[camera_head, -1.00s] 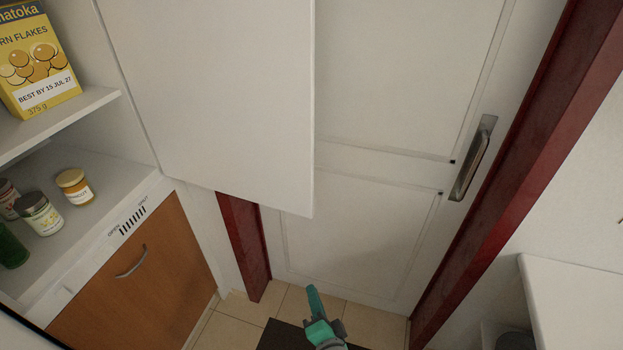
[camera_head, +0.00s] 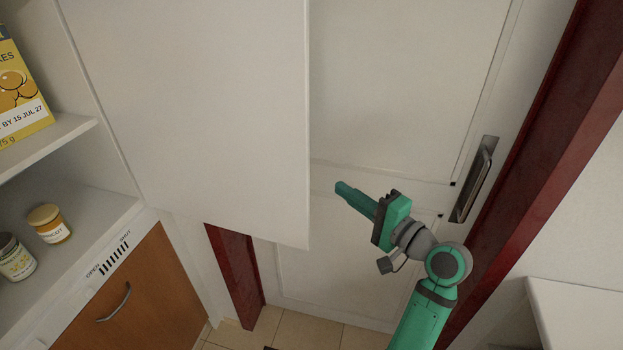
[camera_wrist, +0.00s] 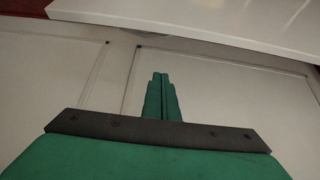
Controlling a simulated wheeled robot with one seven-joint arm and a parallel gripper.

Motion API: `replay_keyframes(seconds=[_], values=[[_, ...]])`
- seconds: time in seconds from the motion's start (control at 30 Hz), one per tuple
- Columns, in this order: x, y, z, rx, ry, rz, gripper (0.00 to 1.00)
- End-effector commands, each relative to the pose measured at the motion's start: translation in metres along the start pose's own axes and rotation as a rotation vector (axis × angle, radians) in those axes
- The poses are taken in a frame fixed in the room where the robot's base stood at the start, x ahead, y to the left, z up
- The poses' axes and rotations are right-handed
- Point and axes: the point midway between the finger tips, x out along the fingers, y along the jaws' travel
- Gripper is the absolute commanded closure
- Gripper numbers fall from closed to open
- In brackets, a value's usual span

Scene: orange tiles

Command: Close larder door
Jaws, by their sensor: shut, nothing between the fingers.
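The larder door (camera_head: 195,110) is a plain white panel standing open in the head view. It is hinged at its left edge beside the larder shelves (camera_head: 85,205). Its free edge is near the middle of the picture. My gripper (camera_head: 343,189) is shut and empty, just right of the door's free edge in the head view, apart from it in the picture. In the wrist view my green fingers (camera_wrist: 160,95) are together. A white panel edge that looks like the larder door (camera_wrist: 220,22) crosses the top of that view.
Behind is a white room door (camera_head: 400,90) with a metal handle (camera_head: 474,180) in a dark red frame (camera_head: 560,130). Jars (camera_head: 48,223) and a cereal box (camera_head: 20,95) stand on the shelves. A white surface (camera_head: 575,310) is at lower right. Tiled floor shows below.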

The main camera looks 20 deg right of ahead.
Motion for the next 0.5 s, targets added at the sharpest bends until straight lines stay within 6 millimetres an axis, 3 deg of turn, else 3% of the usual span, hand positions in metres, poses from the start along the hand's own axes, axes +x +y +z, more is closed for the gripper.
replay_keyframes(seconds=[0.17, 0.5], values=[[0.012, -0.003, 0.001, 0.001, -0.01, 0.0, 1.0], [0.07, -0.003, 0.001, 0.001, -0.009, 0.0, 1.0]])
